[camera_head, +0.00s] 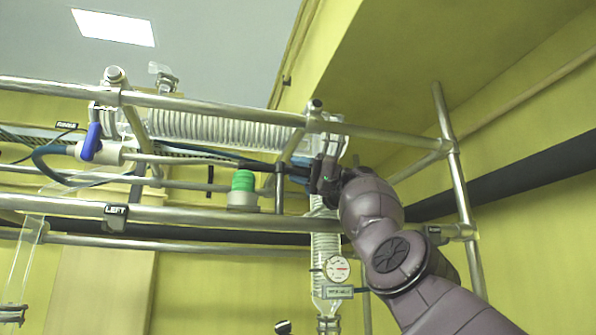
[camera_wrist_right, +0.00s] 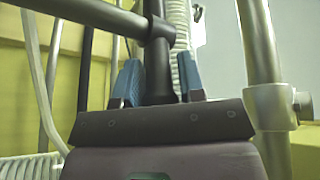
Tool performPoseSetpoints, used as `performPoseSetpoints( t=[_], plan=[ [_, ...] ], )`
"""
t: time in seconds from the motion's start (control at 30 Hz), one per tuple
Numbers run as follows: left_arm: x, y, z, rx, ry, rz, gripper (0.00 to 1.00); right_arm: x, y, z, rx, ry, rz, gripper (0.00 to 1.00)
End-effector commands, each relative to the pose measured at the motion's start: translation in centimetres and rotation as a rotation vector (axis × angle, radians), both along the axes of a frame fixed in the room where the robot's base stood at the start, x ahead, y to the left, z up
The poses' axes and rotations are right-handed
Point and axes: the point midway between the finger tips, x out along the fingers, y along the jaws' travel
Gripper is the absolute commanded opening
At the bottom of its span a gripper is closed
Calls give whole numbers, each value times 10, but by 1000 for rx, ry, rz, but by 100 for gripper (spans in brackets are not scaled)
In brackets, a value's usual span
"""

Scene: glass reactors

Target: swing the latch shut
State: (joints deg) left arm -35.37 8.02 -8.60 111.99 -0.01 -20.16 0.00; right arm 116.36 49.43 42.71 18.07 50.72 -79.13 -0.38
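No part is clearly marked as the latch. A dark bar (camera_wrist_right: 160,75) with a ring-like joint at its upper end stands between the blue fingers of my right gripper (camera_wrist_right: 160,82) in the wrist view. My left gripper is not in view.
A green-capped fitting (camera_head: 243,188), a blue-handled valve (camera_head: 92,142), a horizontal glass coil (camera_head: 220,130) and a round gauge (camera_head: 337,268) are nearby. In the wrist view, a metal post (camera_wrist_right: 258,50) stands close right.

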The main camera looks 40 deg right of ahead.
Motion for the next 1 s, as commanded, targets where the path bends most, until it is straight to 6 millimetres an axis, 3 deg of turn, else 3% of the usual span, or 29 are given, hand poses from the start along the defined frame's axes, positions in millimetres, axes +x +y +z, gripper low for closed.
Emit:
performPoseSetpoints(
  t=[0.1,0.47,1.0],
  plan=[
    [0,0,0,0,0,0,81,-1,0,1,0,-1,0,51],
    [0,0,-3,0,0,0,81,-4,-4,-3,0,1,1,51],
    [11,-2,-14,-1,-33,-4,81,-62,-64,-26,-1,-1,0,51]
  ],
)
